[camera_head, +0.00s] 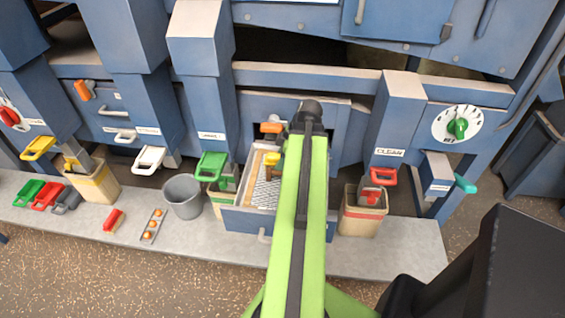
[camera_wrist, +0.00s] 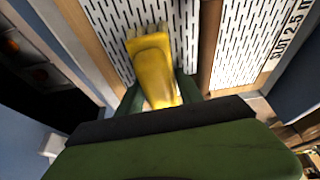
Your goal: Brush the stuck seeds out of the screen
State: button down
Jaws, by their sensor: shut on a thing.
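My gripper (camera_wrist: 160,92) is shut on a yellow brush (camera_wrist: 152,62), with its dark green fingers on either side of the handle. The brush also shows in the head view (camera_head: 271,160), over the screen. The white slotted screen (camera_head: 266,190) sits in a wooden frame in a pulled-out blue drawer. In the wrist view the screen (camera_wrist: 105,40) lies beyond the brush's far end. I cannot tell whether the brush touches it. My arm hides the screen's right side in the head view. No stuck seeds can be made out.
A grey bucket (camera_head: 183,196) stands left of the drawer. A sack-like bin (camera_head: 362,212) stands to its right, under a red-handled gate (camera_head: 382,177). A red brush-like block (camera_head: 114,220) and a tray with orange items (camera_head: 153,226) lie on the ledge.

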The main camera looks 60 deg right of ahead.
aim_at(258, 165)
jog(key=shift+w+a+r, duration=0.1)
jog(key=shift+w+a, duration=0.35)
jog(key=shift+w, duration=0.5)
jog(key=shift+w+a+r, duration=0.1)
jog(key=shift+w+a, duration=0.4)
jog(key=shift+w, duration=0.4)
jog(key=shift+w+a, duration=0.45)
jog(key=shift+w, duration=0.5)
jog(key=r+p, duration=0.6)
jog(key=shift+s+d, duration=0.15)
jog(key=shift+d, duration=0.05)
notch_tip(258, 165, up, 3)
jog(key=p, duration=0.3)
jog(key=shift+s, duration=0.1)
jog(key=shift+s+f, duration=0.1)
jog(key=shift+s, duration=0.05)
